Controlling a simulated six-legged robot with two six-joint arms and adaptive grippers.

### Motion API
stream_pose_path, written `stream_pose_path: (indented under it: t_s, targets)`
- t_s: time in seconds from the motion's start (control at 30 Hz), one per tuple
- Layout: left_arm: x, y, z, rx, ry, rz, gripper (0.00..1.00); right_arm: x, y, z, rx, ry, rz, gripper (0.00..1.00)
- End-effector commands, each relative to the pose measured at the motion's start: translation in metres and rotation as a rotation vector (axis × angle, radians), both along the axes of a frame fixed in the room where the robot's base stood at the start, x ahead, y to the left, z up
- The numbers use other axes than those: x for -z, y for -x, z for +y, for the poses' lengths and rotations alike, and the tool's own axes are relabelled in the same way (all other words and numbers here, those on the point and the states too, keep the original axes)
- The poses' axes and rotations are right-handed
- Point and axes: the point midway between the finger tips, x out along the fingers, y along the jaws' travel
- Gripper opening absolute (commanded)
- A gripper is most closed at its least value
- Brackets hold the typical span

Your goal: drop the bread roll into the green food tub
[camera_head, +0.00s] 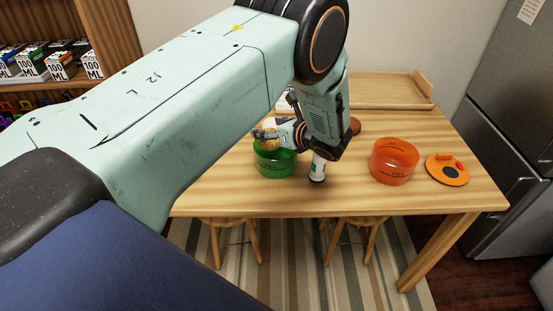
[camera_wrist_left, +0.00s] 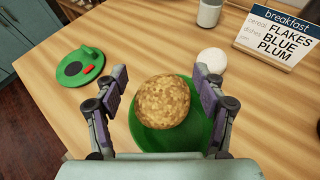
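The bread roll (camera_wrist_left: 162,102) is round and golden brown. It lies between the two fingers of my left gripper (camera_wrist_left: 161,92), with narrow gaps showing on both sides, so the fingers look open around it. In the head view, the roll (camera_head: 268,143) is at the fingertips of my left gripper (camera_head: 270,137), over the mouth of the green food tub (camera_head: 275,168). The tub's green inside (camera_wrist_left: 150,137) shows around and below the roll in the left wrist view. Whether the roll touches the tub is unclear. My right gripper is not in view.
A white bottle (camera_head: 318,168) stands right of the green tub. An orange tub (camera_head: 395,165) and orange lid (camera_head: 447,170) are farther right. A wooden tray (camera_head: 385,92) is at the back. The wrist view shows a green lid (camera_wrist_left: 72,69) and breakfast sign (camera_wrist_left: 278,37).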

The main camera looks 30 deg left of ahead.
Motion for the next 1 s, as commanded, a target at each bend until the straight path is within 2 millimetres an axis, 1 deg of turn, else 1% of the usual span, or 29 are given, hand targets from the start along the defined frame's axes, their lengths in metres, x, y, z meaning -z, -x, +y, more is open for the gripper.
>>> stream_pose_path:
  t_s: [0.03, 0.2, 0.47, 0.57, 0.67, 0.9, 1.0]
  targets:
    - [0.000, 0.000, 0.000, 0.000, 0.000, 0.000, 0.77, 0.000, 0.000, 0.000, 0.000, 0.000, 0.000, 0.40]
    - [0.000, 0.000, 0.000, 0.000, 0.000, 0.000, 0.90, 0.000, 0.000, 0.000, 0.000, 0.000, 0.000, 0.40]
    - [0.000, 0.000, 0.000, 0.000, 0.001, 0.000, 0.90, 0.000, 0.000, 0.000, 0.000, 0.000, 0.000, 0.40]
    - [-0.001, 0.001, -0.004, 0.001, 0.000, 0.001, 0.90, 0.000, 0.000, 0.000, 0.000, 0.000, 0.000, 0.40]
    - [-0.006, 0.003, -0.014, 0.003, -0.001, 0.000, 0.90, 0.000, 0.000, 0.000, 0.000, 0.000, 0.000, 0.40]
    - [-0.022, 0.015, -0.049, 0.003, -0.002, -0.001, 0.90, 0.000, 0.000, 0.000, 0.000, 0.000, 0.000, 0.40]
    - [-0.026, 0.018, -0.059, 0.002, -0.001, -0.001, 0.90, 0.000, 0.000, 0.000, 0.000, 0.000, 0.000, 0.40]
